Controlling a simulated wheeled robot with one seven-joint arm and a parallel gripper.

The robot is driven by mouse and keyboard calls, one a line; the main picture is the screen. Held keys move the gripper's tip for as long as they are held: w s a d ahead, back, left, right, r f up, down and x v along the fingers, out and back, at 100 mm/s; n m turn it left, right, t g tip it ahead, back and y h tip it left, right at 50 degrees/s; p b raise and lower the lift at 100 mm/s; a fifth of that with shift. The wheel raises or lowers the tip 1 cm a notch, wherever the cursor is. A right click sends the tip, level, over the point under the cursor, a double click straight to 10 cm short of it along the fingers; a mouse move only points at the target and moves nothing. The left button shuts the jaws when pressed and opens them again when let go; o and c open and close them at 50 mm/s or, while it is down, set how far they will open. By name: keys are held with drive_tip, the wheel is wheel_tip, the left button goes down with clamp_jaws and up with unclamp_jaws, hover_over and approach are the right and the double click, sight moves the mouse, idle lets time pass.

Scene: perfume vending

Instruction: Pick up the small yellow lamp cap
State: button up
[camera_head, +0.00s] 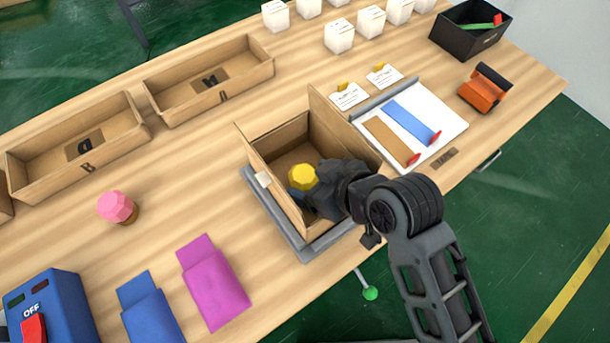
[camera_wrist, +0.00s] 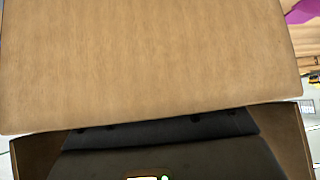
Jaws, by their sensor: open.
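The small yellow faceted cap (camera_head: 302,176) shows inside an open cardboard box (camera_head: 268,140) in the head view. A dark bluish shape, partly hidden, lies just below it. My gripper (camera_head: 316,192) reaches into the box from the right, close against the cap's lower right side. It is open; its fingertips are hard to make out, and I cannot tell whether they touch the cap. In the wrist view a cardboard-coloured surface (camera_wrist: 150,60) fills most of the picture, and the cap does not show.
The box's raised flaps and walls surround my gripper. It stands on a grey tray (camera_head: 305,248). A pink faceted cap (camera_head: 117,207) stands to the left, and a magenta pouch (camera_head: 215,285) lies in front. A white board (camera_head: 425,120) with tape strips lies to the right.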

sight(310, 179)
drive_tip(key=x, duration=0.4)
drive_tip(key=shift+w+p, duration=0.15)
drive_tip(key=shift+p, duration=0.15)
drive_tip(key=c, duration=0.8)
